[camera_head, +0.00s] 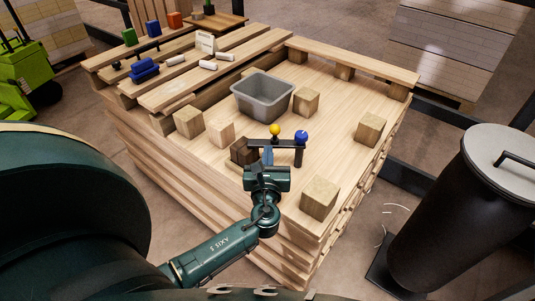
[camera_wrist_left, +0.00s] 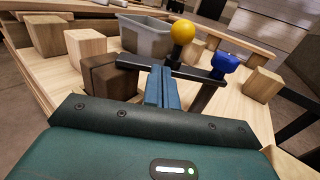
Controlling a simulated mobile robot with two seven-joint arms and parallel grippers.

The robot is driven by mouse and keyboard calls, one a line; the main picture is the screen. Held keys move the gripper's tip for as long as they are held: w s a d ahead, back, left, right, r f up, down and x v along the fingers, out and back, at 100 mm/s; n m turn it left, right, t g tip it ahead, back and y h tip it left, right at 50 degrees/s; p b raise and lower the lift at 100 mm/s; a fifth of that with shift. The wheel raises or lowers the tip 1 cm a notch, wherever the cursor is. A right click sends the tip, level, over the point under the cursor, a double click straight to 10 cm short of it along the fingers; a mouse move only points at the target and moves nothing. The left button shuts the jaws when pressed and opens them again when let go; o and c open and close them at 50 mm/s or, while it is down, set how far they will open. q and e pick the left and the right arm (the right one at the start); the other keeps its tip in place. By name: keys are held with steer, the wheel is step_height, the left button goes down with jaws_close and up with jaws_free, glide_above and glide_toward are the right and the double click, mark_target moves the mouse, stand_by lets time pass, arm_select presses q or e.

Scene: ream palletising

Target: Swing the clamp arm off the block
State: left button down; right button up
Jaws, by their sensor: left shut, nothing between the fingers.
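The clamp arm (camera_head: 287,144) is a dark flat bar on a dark post (camera_head: 299,158) with a blue knob (camera_head: 301,136) on top. A yellow ball handle (camera_head: 275,129) stands up from the bar. The bar's left end reaches over the edge of a dark brown block (camera_head: 243,151); whether it touches is unclear. In the left wrist view the bar (camera_wrist_left: 205,75) crosses just beyond my fingers, with the yellow ball (camera_wrist_left: 183,32) above them. My left gripper (camera_head: 267,156) is shut and empty, beside the block on the near side of the bar; contact with the bar is unclear.
Several lighter wooden blocks stand around on the wooden pallet stack (camera_head: 337,150). A grey bin (camera_head: 262,101) is behind the clamp. Raised planks at the back left hold small blue items and white rolls. A dark cylinder with a grey lid (camera_head: 505,155) stands at the right.

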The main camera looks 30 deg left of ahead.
mark_target(263, 146)
arm_select(q)
steer(key=shift+w+a+r+m+t+h, duration=0.1)
steer(key=shift+w+a+m+t+h, duration=0.2)
steer(key=shift+a+m+t+h, duration=0.25)
steer(key=shift+w+a+m+t+h, duration=0.15)
steer(key=shift+w+a+m+h, duration=0.1)
steer(key=shift+m+h, duration=0.25)
steer(key=shift+w+a+m+t+h, duration=0.15)
steer(key=shift+a+m+h, duration=0.1)
steer(key=shift+h, duration=0.4)
steer(key=shift+w+a+h, duration=0.3)
steer(key=shift+w+a, duration=0.1)
steer(key=shift+w, duration=0.2)
arm_select(e)
steer(key=shift+s+d, duration=0.1)
steer(key=shift+s, duration=0.05)
arm_select(q)
steer(key=shift+s, duration=0.1)
arm_select(e)
steer(key=shift+r, duration=0.15)
